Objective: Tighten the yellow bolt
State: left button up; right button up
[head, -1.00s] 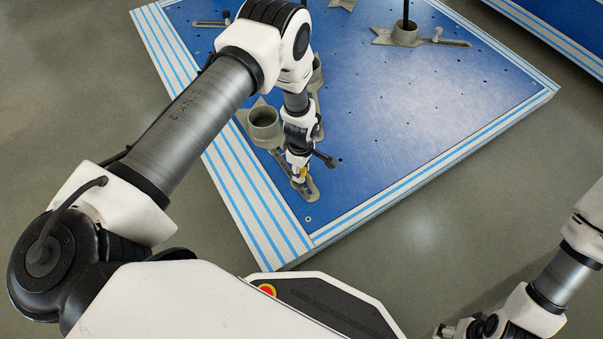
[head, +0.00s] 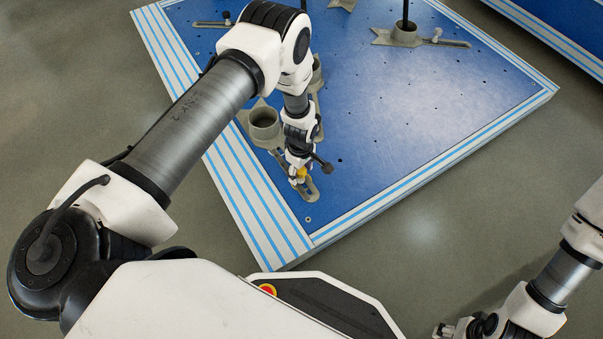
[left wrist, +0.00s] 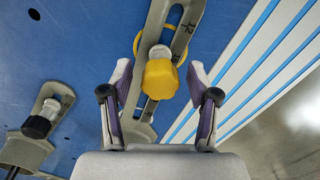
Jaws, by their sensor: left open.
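The yellow bolt (left wrist: 161,78) has a lobed yellow head and stands on a slotted grey metal clamp bar (left wrist: 186,25) in the left wrist view. A yellow ring (left wrist: 138,42) shows around the bar just behind it. My left gripper (left wrist: 160,68) is open, with one finger on each side of the bolt head and visible gaps between. In the head view my left gripper (head: 299,180) is low over the clamp near the blue table's corner, with a bit of yellow bolt (head: 302,172) showing. My right gripper (head: 452,329) is at the bottom right edge, partly cut off.
The blue table (head: 400,130) has small holes and a white-and-blue striped border. A grey cup-shaped fixture (head: 264,122) stands close to my left arm. Another clamp with a bolt (left wrist: 37,127) lies at left in the left wrist view.

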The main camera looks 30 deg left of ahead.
pick_arm(q)
jog(key=shift+r+n, duration=0.15)
jog(key=shift+n, duration=0.95)
pick_arm(e)
jog(key=shift+r, duration=0.45)
pick_arm(q)
jog(key=shift+n+p, duration=0.6)
jog(key=shift+n, duration=1.4)
pick_arm(e)
jog(key=shift+r, duration=0.55)
pick_arm(q)
jog(key=shift+n+p, duration=0.5)
jog(key=shift+n, duration=1.5)
pick_arm(e)
jog(key=shift+r, duration=0.45)
jog(key=shift+r, duration=0.1)
